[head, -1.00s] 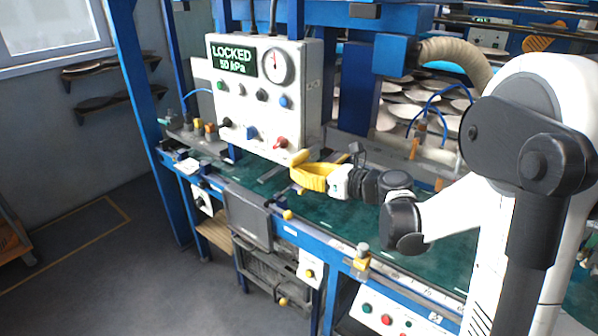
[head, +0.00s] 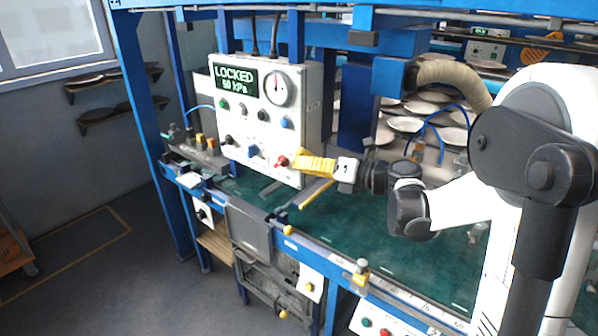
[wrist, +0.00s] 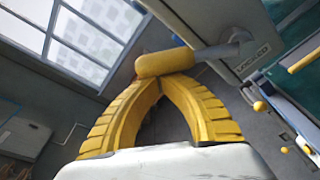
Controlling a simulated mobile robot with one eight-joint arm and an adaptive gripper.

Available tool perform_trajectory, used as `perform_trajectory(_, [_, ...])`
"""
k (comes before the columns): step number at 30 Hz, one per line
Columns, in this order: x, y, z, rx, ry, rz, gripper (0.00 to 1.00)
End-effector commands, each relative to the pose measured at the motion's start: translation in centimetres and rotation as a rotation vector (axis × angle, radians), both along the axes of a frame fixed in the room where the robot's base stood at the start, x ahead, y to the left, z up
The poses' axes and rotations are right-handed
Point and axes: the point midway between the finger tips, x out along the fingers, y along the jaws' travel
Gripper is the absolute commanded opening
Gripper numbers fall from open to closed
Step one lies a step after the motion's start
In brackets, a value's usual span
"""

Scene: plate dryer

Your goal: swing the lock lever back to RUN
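The lock lever has a yellow grip (wrist: 165,63) on a grey shaft that runs right to a round pivot (wrist: 240,40). The word LOCKED is printed beside the pivot. My gripper's yellow fingers (wrist: 161,82) are brought together at the tips, right at the lever's grip, which partly hides them. I cannot tell whether the lever is held between them or only touched. In the head view my gripper (head: 298,163) is at the lower right of the white control box (head: 308,125), and the lever cannot be told apart from the fingers there. The green display (head: 236,79) reads LOCKED, 50 kPa.
The box front carries a dial gauge (head: 275,88), several small knobs and a red knob (head: 281,161) close to my gripper. A green belt (head: 350,225) runs below. Plates (head: 405,124) are stacked behind. A blue post (head: 355,105) stands just behind the box.

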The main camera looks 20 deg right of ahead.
Motion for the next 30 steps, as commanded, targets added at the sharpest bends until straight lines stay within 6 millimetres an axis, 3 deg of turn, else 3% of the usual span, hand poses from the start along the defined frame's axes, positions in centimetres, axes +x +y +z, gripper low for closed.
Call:
perform_trajectory(15, [2.0,-2.8,4.4,-0.003,-0.003,-0.001,0.00])
perform_trajectory(30, [3.9,-5.4,5.9,-0.004,-0.003,0.000,0.00])
